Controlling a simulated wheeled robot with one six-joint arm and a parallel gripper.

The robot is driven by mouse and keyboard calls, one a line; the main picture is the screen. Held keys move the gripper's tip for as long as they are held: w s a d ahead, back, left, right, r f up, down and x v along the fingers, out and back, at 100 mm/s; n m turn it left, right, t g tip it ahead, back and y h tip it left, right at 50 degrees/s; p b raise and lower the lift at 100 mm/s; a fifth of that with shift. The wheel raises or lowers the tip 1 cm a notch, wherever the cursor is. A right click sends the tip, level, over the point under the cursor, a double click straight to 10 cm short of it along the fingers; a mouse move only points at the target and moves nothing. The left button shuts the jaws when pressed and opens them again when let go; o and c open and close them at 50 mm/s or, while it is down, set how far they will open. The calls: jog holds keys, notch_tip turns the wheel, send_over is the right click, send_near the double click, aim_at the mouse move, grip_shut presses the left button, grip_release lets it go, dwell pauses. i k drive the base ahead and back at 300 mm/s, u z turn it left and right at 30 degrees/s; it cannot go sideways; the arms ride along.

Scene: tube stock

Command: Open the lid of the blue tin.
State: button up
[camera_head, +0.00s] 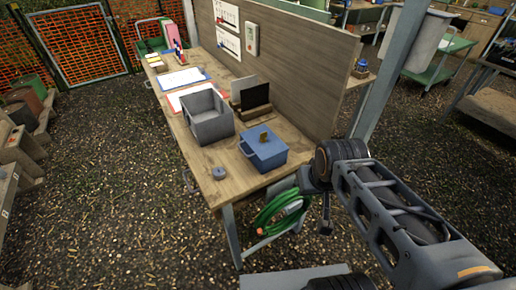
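The blue tin (266,158) stands on the near end of the wooden table, close to its right edge. Its blue lid (256,145) lies shut on top, with a small brass-coloured piece (264,137) on it. A loop-like handle shows on the tin's left side. My arm reaches in from the lower right, and its dark wrist end is right of the tin, apart from it. A small dark part hanging below the wrist may be my gripper (326,222). Its fingers are too small and hidden to make out, and I see nothing held.
An open grey box (208,119) stands just behind and left of the tin. A small grey round item (219,173) lies near the table's front corner. A wooden partition (290,65) rises behind. A green coiled hose (277,212) hangs below the table edge. The tabletop between the box and the near edge is mostly clear.

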aim_at(274, 146)
jog(key=z, duration=0.5)
jog(key=i, duration=0.5)
jog(key=u, duration=3.2)
